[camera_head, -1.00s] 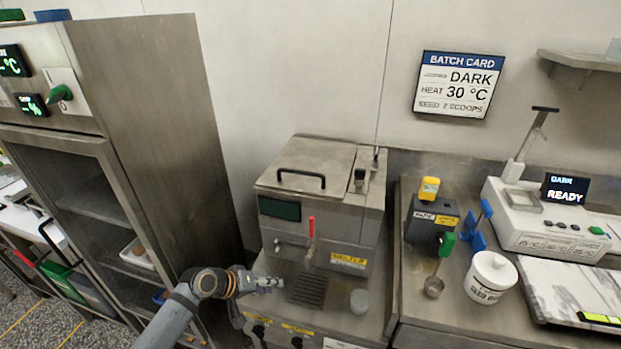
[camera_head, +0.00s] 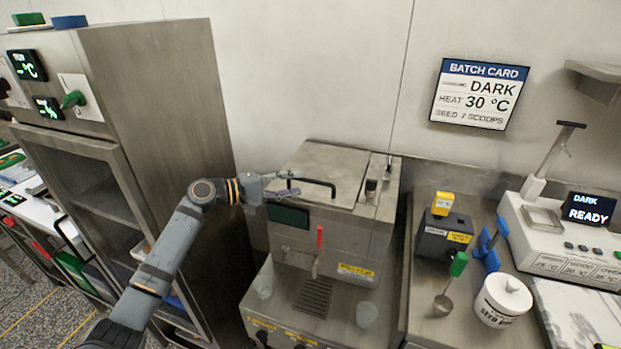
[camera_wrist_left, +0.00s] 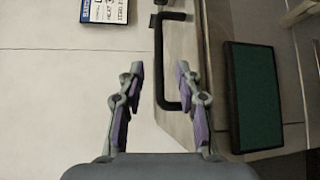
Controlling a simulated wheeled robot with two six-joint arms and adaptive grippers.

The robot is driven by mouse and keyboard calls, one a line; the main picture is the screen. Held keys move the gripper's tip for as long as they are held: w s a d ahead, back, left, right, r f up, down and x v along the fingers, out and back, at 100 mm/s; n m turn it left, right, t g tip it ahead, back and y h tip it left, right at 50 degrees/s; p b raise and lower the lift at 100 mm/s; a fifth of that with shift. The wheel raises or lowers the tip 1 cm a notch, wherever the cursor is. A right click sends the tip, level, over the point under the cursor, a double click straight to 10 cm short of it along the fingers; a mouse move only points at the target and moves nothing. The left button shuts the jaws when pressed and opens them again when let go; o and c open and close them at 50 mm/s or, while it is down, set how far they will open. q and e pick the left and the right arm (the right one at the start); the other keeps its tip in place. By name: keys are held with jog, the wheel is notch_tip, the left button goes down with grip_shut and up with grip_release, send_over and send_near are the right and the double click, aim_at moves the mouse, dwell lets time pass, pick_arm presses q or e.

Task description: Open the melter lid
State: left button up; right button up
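The melter (camera_head: 330,235) is a steel box with a flat lid (camera_head: 322,163), which lies closed on top. A black bar handle (camera_head: 318,184) stands along the lid's front edge. My left gripper (camera_head: 284,184) is at the left end of this handle. In the left wrist view the gripper (camera_wrist_left: 158,82) is open, and the handle (camera_wrist_left: 159,62) appears between its two fingers. I see no finger closed on the bar, and cannot tell how deep the bar sits. My right gripper is not in view.
A tall steel cabinet (camera_head: 180,110) stands close on the left. A red-handled tap (camera_head: 319,238) is on the melter's front above a drip grate (camera_head: 314,298). To the right are a dark box (camera_head: 442,240), a scoop (camera_head: 446,300) and a white pot (camera_head: 500,300).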

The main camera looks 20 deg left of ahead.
aim_at(307, 182)
pick_arm(q)
jog(key=p+x, duration=0.1)
jog(key=x, duration=0.4)
jog(key=shift+w+d, duration=0.25)
jog(key=shift+c, duration=0.2)
grip_shut()
